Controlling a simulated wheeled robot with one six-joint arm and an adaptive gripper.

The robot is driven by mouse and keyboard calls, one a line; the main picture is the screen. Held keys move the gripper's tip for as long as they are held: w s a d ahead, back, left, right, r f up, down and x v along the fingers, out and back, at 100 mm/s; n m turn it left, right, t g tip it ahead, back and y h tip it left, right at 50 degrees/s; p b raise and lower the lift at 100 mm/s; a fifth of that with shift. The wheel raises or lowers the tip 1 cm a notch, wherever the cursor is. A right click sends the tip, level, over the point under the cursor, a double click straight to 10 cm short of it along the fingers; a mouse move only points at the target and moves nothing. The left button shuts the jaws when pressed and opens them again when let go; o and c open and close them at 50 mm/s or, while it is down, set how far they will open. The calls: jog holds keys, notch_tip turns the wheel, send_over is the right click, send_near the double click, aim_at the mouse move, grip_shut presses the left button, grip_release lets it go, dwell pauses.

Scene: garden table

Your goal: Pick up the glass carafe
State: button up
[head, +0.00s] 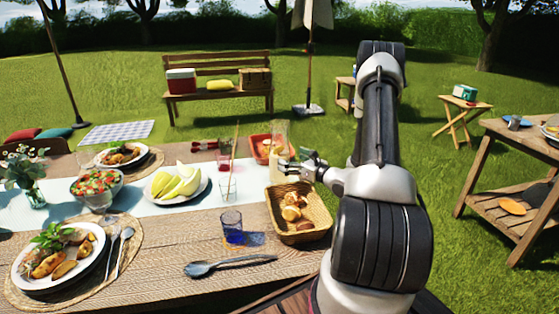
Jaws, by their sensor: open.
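The glass carafe (279,133) is a clear, pale upright vessel standing near the far right end of the table, left of the red basket's right edge or just beside it. My gripper (286,164) is at the right end of the table, with its fingers pointing left, close to the carafe's lower part. The gripper is open and holds nothing that I can see. The gripper hides part of the carafe's lower body, and I cannot tell whether the fingers touch it.
A wicker bread basket (278,212) stands just in front of my gripper. A red basket (257,150) is beside the carafe.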

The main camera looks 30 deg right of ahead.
aim_at(280, 154)
jog(key=x, duration=0.5)
jog(key=shift+w+a, duration=0.25)
jog(key=shift+a, duration=0.1)
jog(key=c, duration=1.8)
jog(key=shift+c, duration=1)
jog(key=shift+r, duration=0.15)
